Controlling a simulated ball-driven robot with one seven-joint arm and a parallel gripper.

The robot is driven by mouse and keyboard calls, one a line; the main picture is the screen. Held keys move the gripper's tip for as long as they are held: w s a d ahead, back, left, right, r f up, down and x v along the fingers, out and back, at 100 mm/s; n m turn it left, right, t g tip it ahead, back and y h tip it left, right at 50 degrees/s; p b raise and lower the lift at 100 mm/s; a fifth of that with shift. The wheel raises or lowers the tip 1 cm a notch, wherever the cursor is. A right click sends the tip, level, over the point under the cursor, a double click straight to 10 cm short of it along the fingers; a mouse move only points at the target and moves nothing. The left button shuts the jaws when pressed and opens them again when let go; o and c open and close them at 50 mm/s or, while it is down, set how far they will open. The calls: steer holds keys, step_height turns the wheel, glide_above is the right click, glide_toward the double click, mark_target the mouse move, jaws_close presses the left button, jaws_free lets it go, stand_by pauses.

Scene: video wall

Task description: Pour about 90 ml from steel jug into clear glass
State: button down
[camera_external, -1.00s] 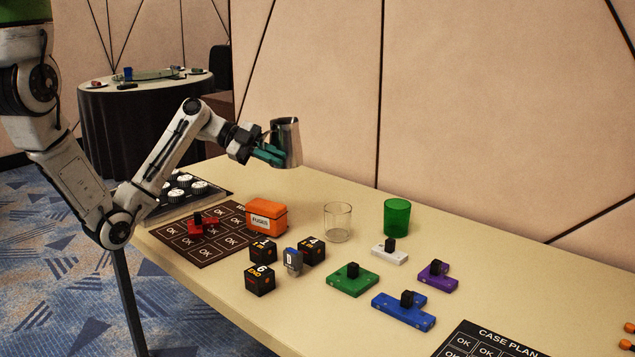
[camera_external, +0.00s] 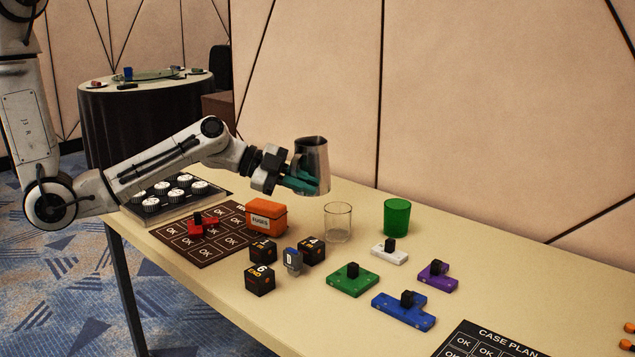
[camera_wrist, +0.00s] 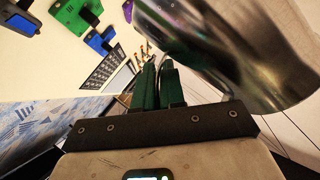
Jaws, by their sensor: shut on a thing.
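The steel jug (camera_external: 312,163) is held in the air by my gripper (camera_external: 300,182), whose green fingers are shut on it. The jug is close to upright, above the table and just behind and left of the clear glass. The jug fills the upper right of the wrist view (camera_wrist: 235,50), with the green fingers (camera_wrist: 157,84) beside it; its inside is not visible. The clear glass (camera_external: 338,223) stands upright on the table and looks empty.
A green glass (camera_external: 397,217) stands right of the clear glass, and an orange fuse box (camera_external: 266,216) left of it. Black cubes (camera_external: 260,281) and coloured blocks with knobs (camera_external: 352,280) lie in front.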

steer(key=s+r+p, duration=0.1)
steer(key=s+p, duration=0.2)
steer(key=s, duration=0.3)
step_height(320, 180, down, 10)
steer(key=shift+w+d, duration=0.25)
steer(key=shift+r, duration=0.15)
steer(key=w+d+r+n+g+y+b, duration=0.3)
steer(key=w+r+n+g, duration=0.2)
steer(key=w+n, duration=0.1)
steer(key=shift+r+n+g+y, duration=0.3)
steer(key=shift+r+n+g, duration=0.1)
steer(key=shift+n, duration=0.5)
stand_by(0.7)
steer(key=shift+w+d+b, duration=0.1)
steer(key=shift+b, duration=0.55)
